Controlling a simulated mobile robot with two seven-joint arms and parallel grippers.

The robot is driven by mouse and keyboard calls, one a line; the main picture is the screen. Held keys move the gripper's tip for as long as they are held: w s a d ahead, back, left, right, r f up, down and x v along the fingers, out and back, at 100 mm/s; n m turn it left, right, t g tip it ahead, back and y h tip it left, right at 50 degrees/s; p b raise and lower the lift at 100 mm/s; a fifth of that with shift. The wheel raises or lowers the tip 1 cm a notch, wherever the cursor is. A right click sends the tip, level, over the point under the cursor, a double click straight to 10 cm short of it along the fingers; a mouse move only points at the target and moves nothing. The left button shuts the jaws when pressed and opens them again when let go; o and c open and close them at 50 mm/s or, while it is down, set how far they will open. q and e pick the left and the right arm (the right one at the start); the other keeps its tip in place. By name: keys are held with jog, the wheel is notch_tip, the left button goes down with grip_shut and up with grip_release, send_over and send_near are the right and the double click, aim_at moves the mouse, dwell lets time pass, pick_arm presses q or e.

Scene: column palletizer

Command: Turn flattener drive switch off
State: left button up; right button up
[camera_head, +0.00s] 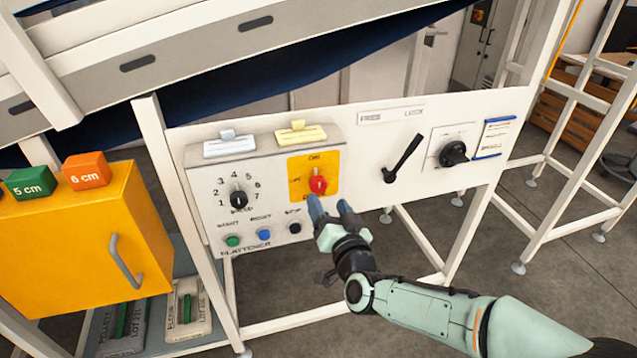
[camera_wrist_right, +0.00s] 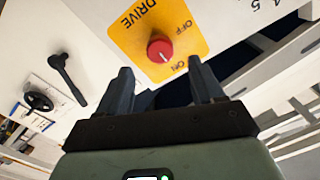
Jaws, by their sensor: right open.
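The flattener drive switch is a red knob (camera_head: 318,184) on a yellow plate (camera_head: 300,166) on the flattener control box. In the right wrist view the red knob (camera_wrist_right: 160,49) sits on the yellow plate (camera_wrist_right: 138,35), with OFF, ON and DRIVE lettering around it. My right gripper (camera_head: 328,208) is just below the knob in the head view. Its two fingers (camera_wrist_right: 160,85) are apart with nothing between them, and the knob shows beyond the gap, not gripped. Which way the knob points is hard to tell. My left gripper is out of view.
A speed dial (camera_head: 238,198) and green, blue and black buttons (camera_head: 264,235) are on the same box. A black lever (camera_head: 402,158) and a black handwheel (camera_head: 453,153) are to the right. A yellow cabinet (camera_head: 75,245) with a grey handle stands at the left.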

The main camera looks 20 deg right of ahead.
aim_at(320, 188)
jog(key=w+p, duration=0.1)
jog(key=w, duration=0.6)
jog(key=shift+w+a+p, duration=0.15)
jog(key=shift+w+p, duration=0.2)
jog(key=shift+p, duration=0.05)
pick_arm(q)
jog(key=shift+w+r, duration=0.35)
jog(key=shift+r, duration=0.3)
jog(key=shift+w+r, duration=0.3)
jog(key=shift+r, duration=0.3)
pick_arm(e)
jog(key=c, duration=1.1)
